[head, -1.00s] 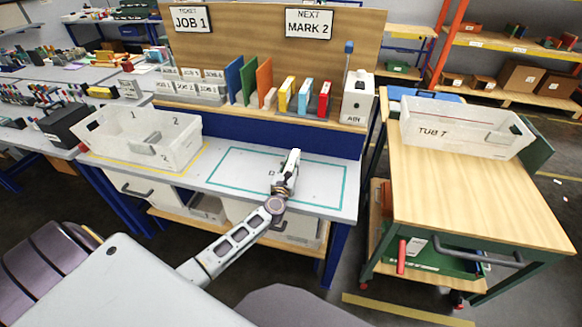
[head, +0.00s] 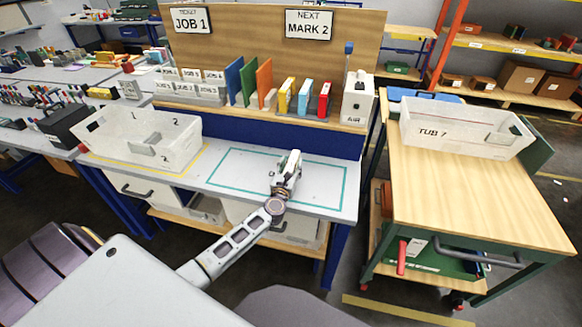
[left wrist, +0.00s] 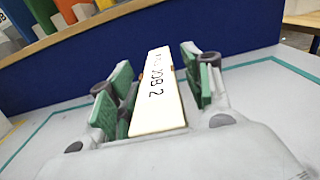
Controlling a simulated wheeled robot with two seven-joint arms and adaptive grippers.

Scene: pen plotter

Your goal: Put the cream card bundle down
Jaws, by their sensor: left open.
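The cream card bundle (left wrist: 158,92), a long flat piece marked "JOB 2", shows in the left wrist view between the fingers of my left gripper (left wrist: 160,84). The green finger pads stand open on both sides of it, with a clear gap on the right and a narrower one on the left. In the head view my left gripper (head: 288,163) is low over the teal-outlined area (head: 236,184) of the grey bench. The bundle is hard to make out there, and I cannot tell whether its underside touches the bench. My right gripper is not in view.
A clear divided tub (head: 88,140) stands on the bench to the left. Coloured upright boards (head: 234,78) and boxes (head: 304,95) line the shelf behind. A wooden-topped cart (head: 480,195) with a tub marked 7 (head: 465,128) stands right. The outlined area around the gripper is clear.

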